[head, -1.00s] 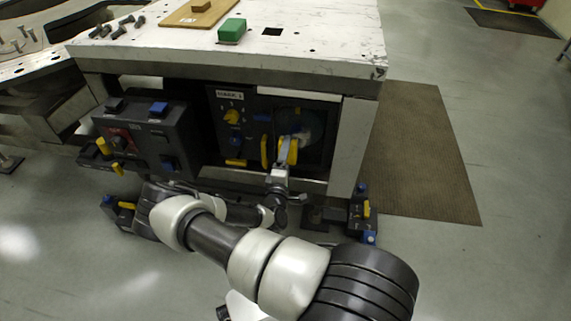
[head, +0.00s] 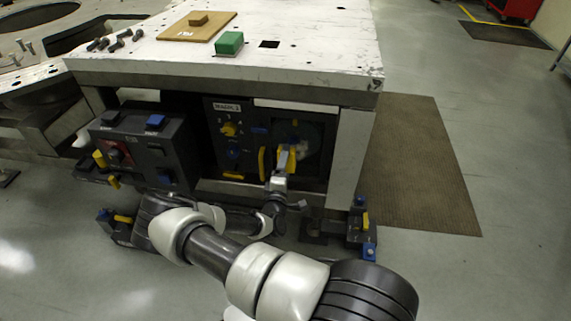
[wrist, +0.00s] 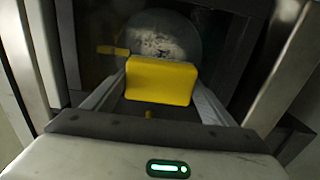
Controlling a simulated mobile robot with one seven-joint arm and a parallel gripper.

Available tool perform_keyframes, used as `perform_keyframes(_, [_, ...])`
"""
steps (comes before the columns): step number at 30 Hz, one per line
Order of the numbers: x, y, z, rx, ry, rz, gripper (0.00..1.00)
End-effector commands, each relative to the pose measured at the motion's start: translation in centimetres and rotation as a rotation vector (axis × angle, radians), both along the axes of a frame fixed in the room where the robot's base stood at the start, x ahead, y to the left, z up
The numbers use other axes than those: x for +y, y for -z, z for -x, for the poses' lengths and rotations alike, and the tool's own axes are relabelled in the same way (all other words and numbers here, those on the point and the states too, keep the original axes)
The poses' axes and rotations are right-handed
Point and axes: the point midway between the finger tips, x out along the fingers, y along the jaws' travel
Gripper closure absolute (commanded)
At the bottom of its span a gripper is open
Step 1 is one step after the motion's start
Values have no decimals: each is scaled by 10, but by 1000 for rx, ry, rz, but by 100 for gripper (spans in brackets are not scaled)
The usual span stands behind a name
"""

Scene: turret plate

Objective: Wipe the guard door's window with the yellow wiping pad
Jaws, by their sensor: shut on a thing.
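The yellow wiping pad (wrist: 160,81) is held between the fingers of my gripper (wrist: 155,100), which is shut on it. In the wrist view the pad is upright in front of the guard door's round window (wrist: 160,36), which carries pale smudges. Whether the pad touches the window cannot be told. In the head view my gripper (head: 286,158) is inside the dark bay under the white table, in front of the guard door (head: 318,135). The pad is mostly hidden there by the gripper. A yellow handle (head: 262,163) stands left of the gripper.
A dark panel with a yellow knob (head: 229,129) is left of the door. A control box (head: 140,145) juts out further left. A table leg (head: 350,155) bounds the bay on the right. A green block (head: 229,42) and a wooden board (head: 190,33) lie on the table top.

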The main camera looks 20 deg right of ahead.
Motion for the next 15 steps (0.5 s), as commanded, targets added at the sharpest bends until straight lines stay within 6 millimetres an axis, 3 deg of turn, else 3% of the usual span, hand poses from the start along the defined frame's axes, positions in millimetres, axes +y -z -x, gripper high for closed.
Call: perform_keyframes(15, [-6, 0, -9, -1, 1, 1, 40])
